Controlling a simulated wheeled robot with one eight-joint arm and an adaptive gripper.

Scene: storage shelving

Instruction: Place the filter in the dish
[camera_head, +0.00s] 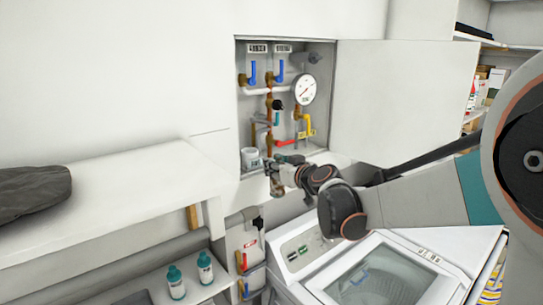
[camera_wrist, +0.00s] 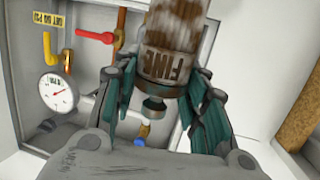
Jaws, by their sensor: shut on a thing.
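The filter (camera_wrist: 168,68) is a cylinder with a brown, streaked upper part and a grey band lettered "FINE". It shows between the teal fingers of my gripper (camera_wrist: 163,95) in the wrist view, and my gripper is shut on it. In the head view my gripper (camera_head: 276,174) is at the lower edge of the open wall cabinet, and the filter is too small to make out there. A small pale round container (camera_head: 250,158), which may be the dish, stands at the cabinet's lower left corner, just left of my gripper. Its inside cannot be seen clearly.
The wall cabinet (camera_head: 318,148) holds pipes, blue, red and yellow valve handles and a round gauge (camera_head: 304,89). Its open door (camera_head: 400,100) extends right. A white washer (camera_head: 310,255) stands below my arm. A white bench (camera_head: 110,205) is at left, with bottles below.

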